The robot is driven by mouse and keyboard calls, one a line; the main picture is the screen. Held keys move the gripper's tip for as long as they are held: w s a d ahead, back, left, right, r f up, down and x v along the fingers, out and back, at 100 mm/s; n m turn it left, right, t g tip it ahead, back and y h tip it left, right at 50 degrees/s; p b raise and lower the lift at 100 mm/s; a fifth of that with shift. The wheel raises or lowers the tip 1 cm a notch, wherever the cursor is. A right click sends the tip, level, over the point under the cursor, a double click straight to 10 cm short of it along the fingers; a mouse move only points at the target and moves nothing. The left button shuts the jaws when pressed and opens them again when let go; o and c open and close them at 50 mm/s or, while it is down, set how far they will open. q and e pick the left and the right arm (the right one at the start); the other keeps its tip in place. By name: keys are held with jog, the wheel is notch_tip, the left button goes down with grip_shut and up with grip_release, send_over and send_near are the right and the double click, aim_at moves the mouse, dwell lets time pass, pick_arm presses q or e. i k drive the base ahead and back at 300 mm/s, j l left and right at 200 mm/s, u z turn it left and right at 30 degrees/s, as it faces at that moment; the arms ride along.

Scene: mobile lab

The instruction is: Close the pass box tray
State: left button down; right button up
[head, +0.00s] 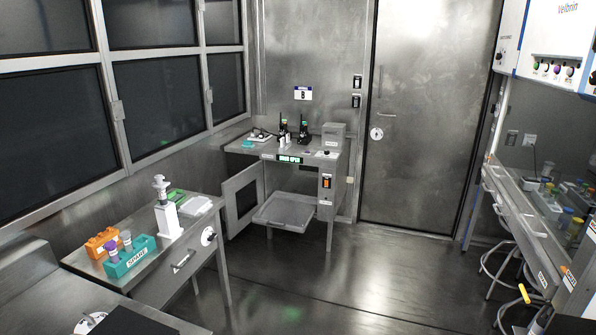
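The pass box (327,168) is a steel cabinet against the back wall, near the middle of the head view. Its flat grey tray (285,212) sticks out of the front at a low level and looks empty. The pass box door (241,197), a framed panel with a dark window, stands swung open to the left of the tray. A small display (289,159) with green text is lit on the upper front edge; its words are too small to read surely. Neither of my grippers is in view.
A steel side table (146,283) at left holds an orange rack (101,243), a teal rack (130,262) and a white instrument (167,221). A bench (518,206) with stools (496,268) stands at right. The middle floor (340,275) is clear. A closed steel door (425,120) is behind.

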aim_at(292, 211)
jog(key=i+l+z, duration=0.25)
jog(key=i, duration=0.7)
jog(key=i+l+z, duration=0.25)
jog(key=i, duration=0.7)
jog(key=j, duration=0.1)
